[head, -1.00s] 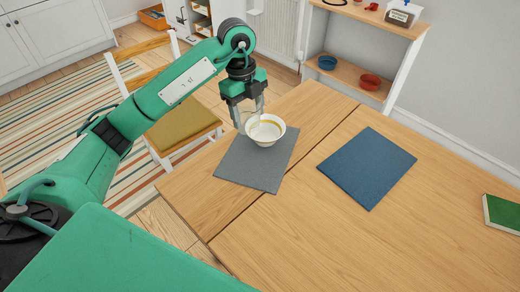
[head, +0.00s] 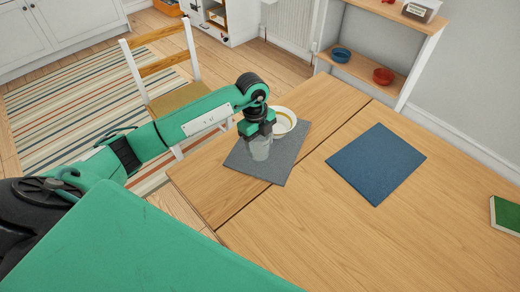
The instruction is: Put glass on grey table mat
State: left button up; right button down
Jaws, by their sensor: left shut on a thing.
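The grey table mat (head: 285,162) lies on the wooden table near its left edge. My left gripper (head: 259,139) points down over the mat and is shut on a clear glass (head: 261,151). The glass looks upright over the left part of the mat. I cannot tell whether its base touches the mat. A white bowl (head: 288,116) with a yellowish band inside sits at the mat's far end, just behind the gripper and partly hidden by it. My right gripper is not in view.
A blue mat (head: 376,163) lies bare on the table (head: 330,225) to the right. A green book (head: 506,214) is at the right edge. A wooden chair (head: 165,75) stands beyond the table's left side. A shelf (head: 365,70) with bowls stands behind.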

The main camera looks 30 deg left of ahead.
aim_at(260, 151)
pick_arm(q)
notch_tip(260, 151, down, 4)
jog(key=o, duration=0.8)
jog(key=shift+f, duration=0.1)
jog(key=shift+o, duration=1.4)
jog(key=shift+r, duration=0.6)
notch_tip(260, 151, up, 11)
jog(key=a+b, duration=0.1)
jog(key=shift+w+a, duration=0.25)
jog(key=shift+a, duration=0.1)
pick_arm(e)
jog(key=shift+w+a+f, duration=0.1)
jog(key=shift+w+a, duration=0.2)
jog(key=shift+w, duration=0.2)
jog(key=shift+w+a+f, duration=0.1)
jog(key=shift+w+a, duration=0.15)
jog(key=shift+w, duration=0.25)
